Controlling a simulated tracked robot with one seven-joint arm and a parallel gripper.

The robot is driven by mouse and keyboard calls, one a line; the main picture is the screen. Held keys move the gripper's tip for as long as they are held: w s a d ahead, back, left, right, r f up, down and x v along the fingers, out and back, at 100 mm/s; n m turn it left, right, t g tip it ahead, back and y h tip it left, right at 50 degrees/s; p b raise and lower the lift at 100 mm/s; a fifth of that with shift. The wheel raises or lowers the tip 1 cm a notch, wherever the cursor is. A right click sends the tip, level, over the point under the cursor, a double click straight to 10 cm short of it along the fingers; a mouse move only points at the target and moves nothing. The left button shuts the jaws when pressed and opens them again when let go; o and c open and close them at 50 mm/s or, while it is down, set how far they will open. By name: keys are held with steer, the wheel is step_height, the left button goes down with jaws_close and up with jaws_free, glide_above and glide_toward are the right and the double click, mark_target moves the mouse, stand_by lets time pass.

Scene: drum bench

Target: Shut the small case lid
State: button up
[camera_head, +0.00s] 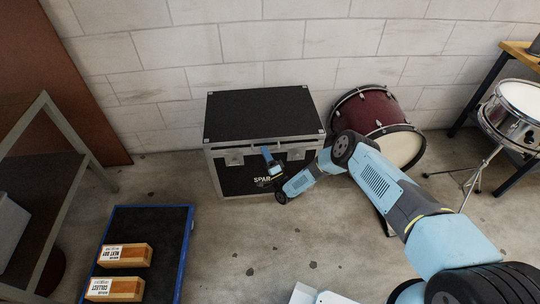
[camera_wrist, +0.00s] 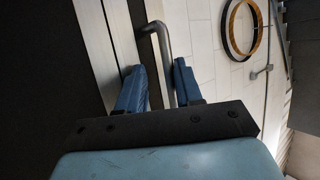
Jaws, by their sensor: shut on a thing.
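The black case (camera_head: 235,178) with silver edges stands on the floor against the wall in the head view. Its black lid (camera_head: 262,115) looks flat on top; whether it is fully down I cannot tell. My gripper (camera_wrist: 157,67) is at the case's front side. In the wrist view its two blue fingers are on either side of a bent grey metal bar (camera_wrist: 167,58), and they are shut on it. The bar sits beside the case's metal-edged dark panel. In the head view, my arm and gripper hide part of the case front and its lettering.
A dark red drum (camera_head: 368,108) lies right of the case, close to my arm. A snare drum (camera_head: 518,100) on a stand is at far right.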

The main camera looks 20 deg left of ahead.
steer(key=v, duration=1.4)
steer(key=shift+a+f, duration=0.1)
